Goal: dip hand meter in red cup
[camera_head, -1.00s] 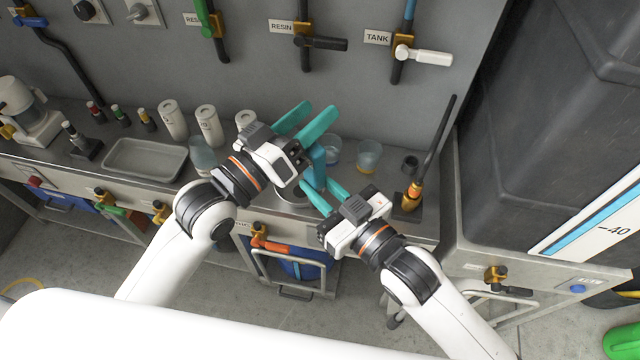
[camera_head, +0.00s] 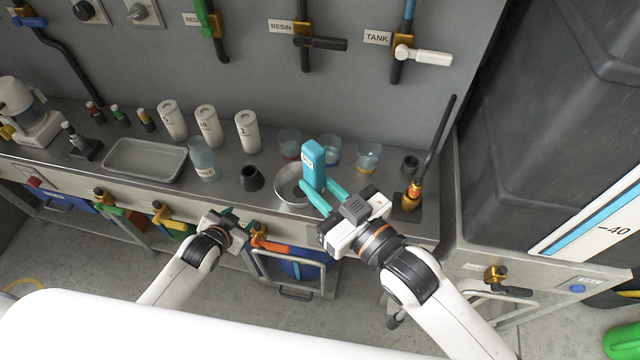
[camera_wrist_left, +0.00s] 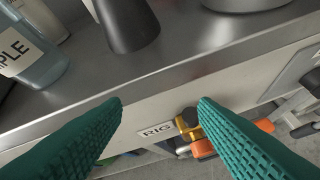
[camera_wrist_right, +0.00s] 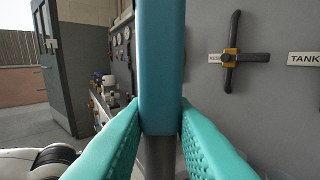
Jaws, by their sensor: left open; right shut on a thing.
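A clear cup with a reddish bottom (camera_head: 289,140) stands behind the meter, slightly left. Clear cups with a bluish bottom (camera_head: 331,150) and a yellowish bottom (camera_head: 368,157) stand to its right. My left gripper (camera_wrist_left: 161,102) is open and empty, low in front of the bench edge.
A black tapered holder (camera_head: 251,178), a sample bottle (camera_head: 203,160) and several white canisters (camera_head: 208,126) stand left of the bowl. A grey tray (camera_head: 146,158) lies further left. An orange-and-black upright tool (camera_head: 415,190) stands right. Valve handles (camera_head: 268,242) project from the bench front.

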